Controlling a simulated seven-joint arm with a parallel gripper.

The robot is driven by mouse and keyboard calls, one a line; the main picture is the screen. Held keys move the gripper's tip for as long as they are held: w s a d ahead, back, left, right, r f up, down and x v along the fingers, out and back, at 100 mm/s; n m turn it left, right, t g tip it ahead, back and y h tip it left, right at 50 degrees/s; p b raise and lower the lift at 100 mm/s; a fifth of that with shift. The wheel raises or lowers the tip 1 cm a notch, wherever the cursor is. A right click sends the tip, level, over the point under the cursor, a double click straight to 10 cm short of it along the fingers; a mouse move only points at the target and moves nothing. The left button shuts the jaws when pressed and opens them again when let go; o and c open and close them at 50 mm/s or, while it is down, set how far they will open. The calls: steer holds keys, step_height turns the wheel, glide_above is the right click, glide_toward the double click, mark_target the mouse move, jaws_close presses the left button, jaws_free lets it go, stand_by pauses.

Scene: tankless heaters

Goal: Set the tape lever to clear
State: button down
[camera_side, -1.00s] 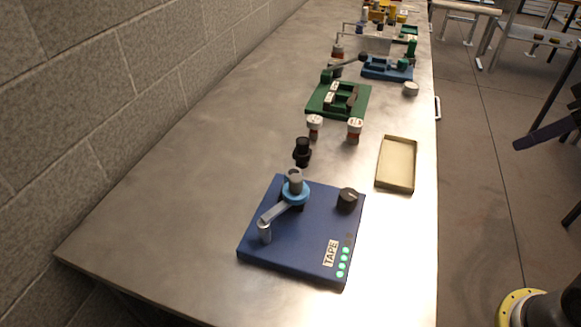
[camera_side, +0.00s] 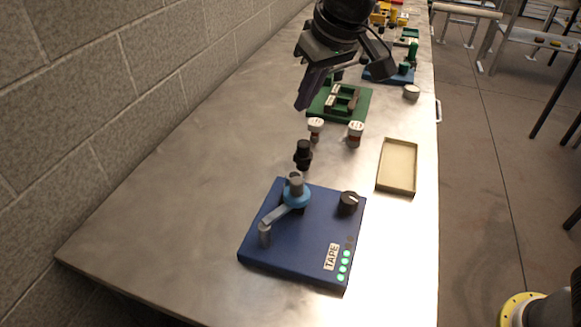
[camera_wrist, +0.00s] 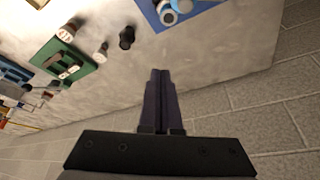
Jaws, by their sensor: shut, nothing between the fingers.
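The blue TAPE box (camera_side: 290,250) sits at the near end of the metal bench, with a TAPE label and several lit green lights. Its lever (camera_side: 277,215) has a light blue hub and a grey arm that points to the near left, ending in an upright grey knob. A black dial (camera_side: 348,202) is at the box's right. In the wrist view only part of the blue box (camera_wrist: 185,10) shows, at the top edge. My gripper (camera_side: 302,104) is shut and empty, above the bench beyond the box and apart from the lever. Its closed fingers (camera_wrist: 160,74) show in the wrist view.
A black knobbed part (camera_side: 303,154) stands just beyond the blue box. Two white-capped pieces (camera_side: 355,133) and a green fixture (camera_side: 326,100) are farther back. A shallow tan tray (camera_side: 397,167) lies at the right. A block wall (camera_side: 100,90) runs along the left; bench beside it is clear.

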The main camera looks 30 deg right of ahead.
mark_target(297, 189)
steer(key=shift+n+g, duration=0.4)
steer(key=a+f, duration=0.1)
steer(key=a, duration=0.1)
steer(key=s+a+f, duration=0.1)
steer(key=f, duration=0.1)
steer(key=shift+a+f, duration=0.25)
steer(key=shift+a, duration=0.15)
step_height(297, 189, down, 10)
steer(key=shift+w+r, duration=0.1)
steer(key=shift+r, duration=0.15)
steer(key=shift+s+d, duration=0.1)
steer(key=shift+s, duration=0.3)
steer(key=shift+s+d, duration=0.1)
steer(key=shift+s, duration=0.05)
